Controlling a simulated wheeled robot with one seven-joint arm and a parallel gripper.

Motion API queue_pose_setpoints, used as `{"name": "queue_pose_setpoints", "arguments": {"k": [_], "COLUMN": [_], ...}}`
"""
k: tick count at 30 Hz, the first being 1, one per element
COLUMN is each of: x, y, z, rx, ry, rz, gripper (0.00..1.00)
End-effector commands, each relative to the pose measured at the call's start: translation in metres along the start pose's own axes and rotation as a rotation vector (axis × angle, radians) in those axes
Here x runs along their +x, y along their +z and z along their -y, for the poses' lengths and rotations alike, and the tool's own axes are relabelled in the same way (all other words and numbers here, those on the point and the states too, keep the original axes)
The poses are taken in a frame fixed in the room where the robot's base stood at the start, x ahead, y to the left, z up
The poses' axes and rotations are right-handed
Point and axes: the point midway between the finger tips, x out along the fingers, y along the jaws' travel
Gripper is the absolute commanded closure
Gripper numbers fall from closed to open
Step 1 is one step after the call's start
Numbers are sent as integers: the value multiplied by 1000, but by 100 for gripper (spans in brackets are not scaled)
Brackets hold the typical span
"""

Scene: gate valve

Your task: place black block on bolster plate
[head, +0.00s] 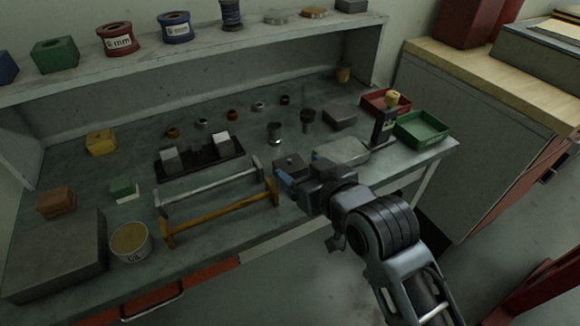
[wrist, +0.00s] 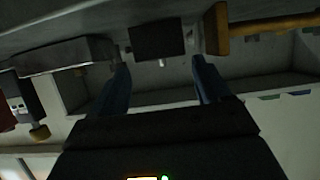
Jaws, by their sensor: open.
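A small black block (head: 291,162) stands on the grey bench, right of the silver and orange bar handles. In the wrist view the black block (wrist: 158,41) is just beyond the fingertips, between their lines. My gripper (head: 287,178) is open beside it at the front of the bench; its two blue fingers (wrist: 161,62) are apart with nothing between them. A long dark plate (head: 199,173) with two pale blocks on it lies left of centre; it may be the bolster plate, but I cannot be sure. Contact between fingers and block cannot be seen.
An orange bar handle (head: 222,215) and a silver one (head: 207,185) stand left of my gripper. Red (head: 373,104) and green (head: 421,130) trays lie beyond.

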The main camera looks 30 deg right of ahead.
Motion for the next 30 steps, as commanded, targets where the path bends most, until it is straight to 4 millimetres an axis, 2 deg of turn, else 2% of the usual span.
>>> {"name": "queue_pose_setpoints", "arguments": {"k": [3,11,19,28,30], "x": [15,33,68,74,74], "y": [-1,-1,0,2,2], "z": [0,0,1,1,1], "rx": [0,1,0,1,0], "ry": [-1,0,0,0,0], "rz": [0,1,0,-1,-1], "gripper": [23,23,23,23,28]}}
